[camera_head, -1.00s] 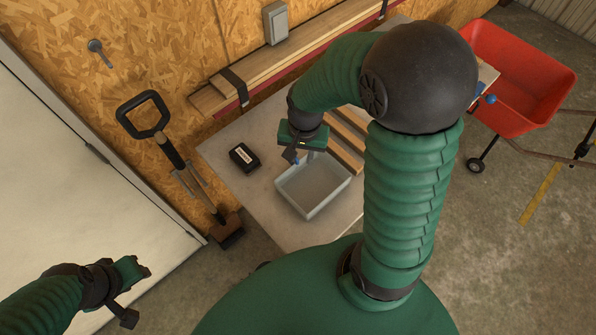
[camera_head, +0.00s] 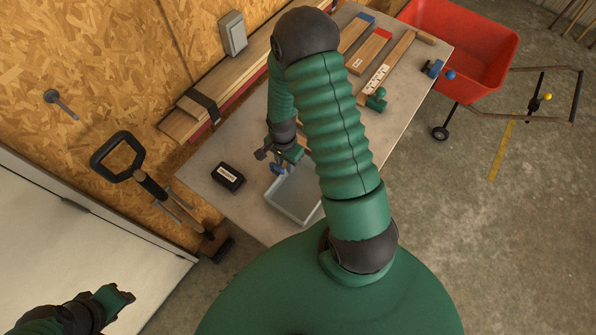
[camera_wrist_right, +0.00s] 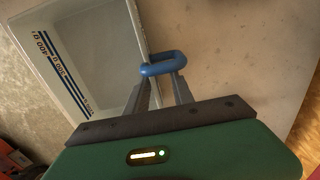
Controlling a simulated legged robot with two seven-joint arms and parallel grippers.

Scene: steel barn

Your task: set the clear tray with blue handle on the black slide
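The clear tray (camera_head: 292,212) sits on the grey table, partly hidden by my right arm. It also shows in the wrist view (camera_wrist_right: 108,45), with blue markings on its wall. Its blue handle (camera_wrist_right: 165,65) is a loop on the tray's side. My right gripper (camera_wrist_right: 160,88) is at the handle, its two fingers apart and their tips by the loop; no firm grip shows. In the head view the right gripper (camera_head: 278,162) is over the tray's edge. A black block with a white label (camera_head: 228,176) lies left of the tray; I cannot tell whether it is the black slide. My left gripper (camera_head: 122,295) is low at left.
Wooden boards and a green-knobbed piece (camera_head: 377,98) lie on the table's far part (camera_head: 408,88). Strapped planks (camera_head: 200,105) run along the wall. A red cart (camera_head: 465,45) stands at the right and a shovel (camera_head: 140,175) at the left. Table near the black block is bare.

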